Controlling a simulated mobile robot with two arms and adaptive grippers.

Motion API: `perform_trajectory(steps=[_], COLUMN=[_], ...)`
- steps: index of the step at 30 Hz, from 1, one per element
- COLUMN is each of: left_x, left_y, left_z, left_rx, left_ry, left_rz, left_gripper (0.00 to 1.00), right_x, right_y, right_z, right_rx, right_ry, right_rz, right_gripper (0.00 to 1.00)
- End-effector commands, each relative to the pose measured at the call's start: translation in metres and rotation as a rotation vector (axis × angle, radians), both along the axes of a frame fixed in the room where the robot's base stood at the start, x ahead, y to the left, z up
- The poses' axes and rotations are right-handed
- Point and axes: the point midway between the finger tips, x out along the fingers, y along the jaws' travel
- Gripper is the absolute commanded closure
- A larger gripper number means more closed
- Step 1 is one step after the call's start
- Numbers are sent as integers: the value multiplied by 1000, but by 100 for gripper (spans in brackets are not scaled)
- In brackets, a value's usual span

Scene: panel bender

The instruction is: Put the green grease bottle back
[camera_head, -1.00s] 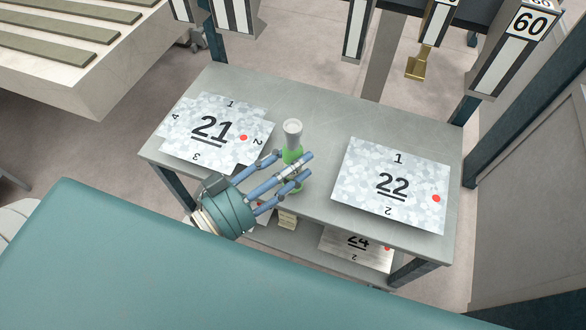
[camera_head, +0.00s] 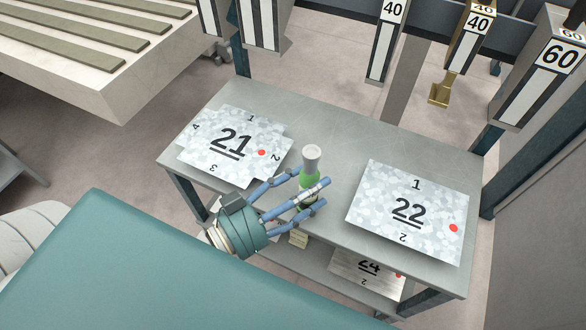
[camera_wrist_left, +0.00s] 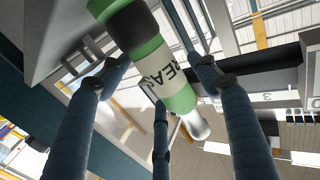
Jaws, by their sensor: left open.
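The green grease bottle (camera_head: 309,181) stands upright on the grey table top, close to its front edge, with its pale grey cap up. It is between sheet 21 (camera_head: 238,145) and sheet 22 (camera_head: 408,210). My left gripper (camera_head: 307,193) reaches in from the front left. Its blue fingers are open around the bottle's body and partly hide it. In the left wrist view the bottle (camera_wrist_left: 180,93) runs between the spread fingers, with part of its lettered label showing. I cannot tell whether any finger touches it. My right gripper is out of view.
The grey table (camera_head: 335,125) has bare room behind the bottle. Sheet 24 (camera_head: 367,272) lies on the shelf below. Hanging tools marked 40 (camera_head: 476,30) and 60 (camera_head: 540,75) are behind the table. A ribbed pale bench (camera_head: 115,70) is at the upper left.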

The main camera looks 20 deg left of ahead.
Motion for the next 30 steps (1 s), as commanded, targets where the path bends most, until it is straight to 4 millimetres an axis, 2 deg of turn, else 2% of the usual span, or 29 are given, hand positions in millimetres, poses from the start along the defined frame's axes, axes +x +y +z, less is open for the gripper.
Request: perform_trajectory(steps=[5,21,30], left_x=[-5,-82,-101], left_y=[3,49,63], left_z=[1,2,3], left_rx=[2,2,0], left_ry=[3,7,1], left_rz=[0,-2,0], left_gripper=[39,39,39], right_x=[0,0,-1], right_y=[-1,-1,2], right_z=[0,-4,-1], right_rx=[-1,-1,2], right_ry=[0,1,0], right_rz=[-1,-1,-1], right_gripper=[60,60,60])
